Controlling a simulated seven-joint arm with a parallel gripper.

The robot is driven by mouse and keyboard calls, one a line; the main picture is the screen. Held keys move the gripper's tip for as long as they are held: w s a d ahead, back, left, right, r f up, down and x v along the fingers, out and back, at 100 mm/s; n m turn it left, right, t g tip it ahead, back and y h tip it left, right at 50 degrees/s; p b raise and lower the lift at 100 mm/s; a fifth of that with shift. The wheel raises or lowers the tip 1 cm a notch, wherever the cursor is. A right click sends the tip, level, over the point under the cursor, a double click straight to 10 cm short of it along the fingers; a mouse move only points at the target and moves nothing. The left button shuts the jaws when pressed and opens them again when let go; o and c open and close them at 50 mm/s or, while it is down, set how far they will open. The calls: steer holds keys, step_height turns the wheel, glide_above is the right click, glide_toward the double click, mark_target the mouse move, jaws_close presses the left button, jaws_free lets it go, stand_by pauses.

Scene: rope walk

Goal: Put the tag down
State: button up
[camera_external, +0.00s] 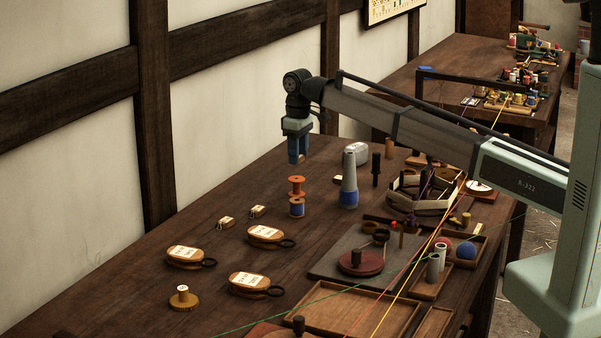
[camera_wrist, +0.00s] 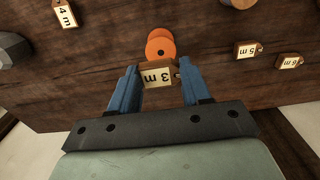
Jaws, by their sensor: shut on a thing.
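My gripper (camera_external: 297,160) is above the far-left part of the bench, fingers pointing down. In the wrist view its blue fingers (camera_wrist: 158,88) are shut on a small wooden tag marked "3 m" (camera_wrist: 157,77). The held tag is hardly visible in the external view. An orange spool (camera_external: 297,186) stands on a blue-wound spool (camera_external: 297,208) just below the fingertips; the orange spool also shows beyond the tag in the wrist view (camera_wrist: 160,45). Whether the tag touches anything below cannot be told.
Tags "5 m" (camera_wrist: 247,50) and "6 m" (camera_wrist: 290,62) lie to the right, "4 m" (camera_wrist: 66,15) to the left. A grey cone with a blue base (camera_external: 348,180) stands close by. Oval labelled reels (camera_external: 188,257) lie nearer. Bare bench separates these; coloured strings cross the right.

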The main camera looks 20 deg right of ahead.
mark_target(298, 179)
steer(key=shift+f, duration=2.35)
steer(key=shift+f, duration=0.1)
steer(key=o, duration=1)
step_height(298, 179, up, 12)
steer(key=shift+r, duration=0.1)
